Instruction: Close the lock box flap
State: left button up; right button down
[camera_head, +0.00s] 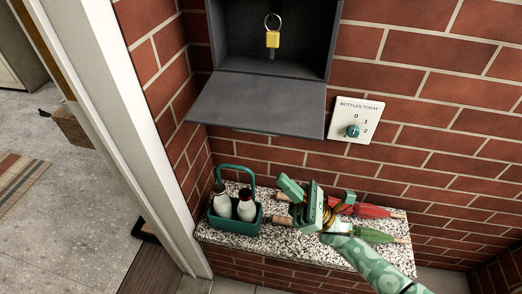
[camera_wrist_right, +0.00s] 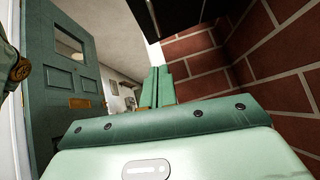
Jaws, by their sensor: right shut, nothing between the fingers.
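The dark grey lock box (camera_head: 317,35) is set on the brick wall at the top of the head view. Its flap (camera_head: 255,103) hangs open, sticking out below the opening. A key with a yellow tag (camera_head: 272,40) hangs on a ring inside. My green right gripper (camera_head: 292,188) is below the flap and apart from it, above the ledge. Its fingers also show in the right wrist view (camera_wrist_right: 157,88), shut with nothing between them. A dark surface, likely the flap's underside (camera_wrist_right: 190,14), shows at the top of that view. My left gripper is not in view.
A speckled ledge (camera_head: 222,249) holds a teal carrier (camera_head: 219,222) with two bottles, plus a red umbrella (camera_head: 372,211) and a green umbrella (camera_head: 373,236), partly behind my gripper. A dial plate (camera_head: 364,111) is right of the flap. A white door frame (camera_head: 122,140) stands left.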

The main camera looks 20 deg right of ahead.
aim_at(261, 109)
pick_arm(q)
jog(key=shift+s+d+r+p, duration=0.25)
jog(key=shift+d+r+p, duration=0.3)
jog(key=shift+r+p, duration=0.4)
pick_arm(e)
jog(key=w+a+r, duration=0.3)
jog(key=r, duration=0.6)
jog(key=shift+w+a, duration=0.25)
jog(key=shift+w, duration=0.15)
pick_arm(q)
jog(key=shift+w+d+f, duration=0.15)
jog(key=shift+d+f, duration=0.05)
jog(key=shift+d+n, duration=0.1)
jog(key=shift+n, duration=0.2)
pick_arm(e)
jog(key=shift+h, duration=0.3)
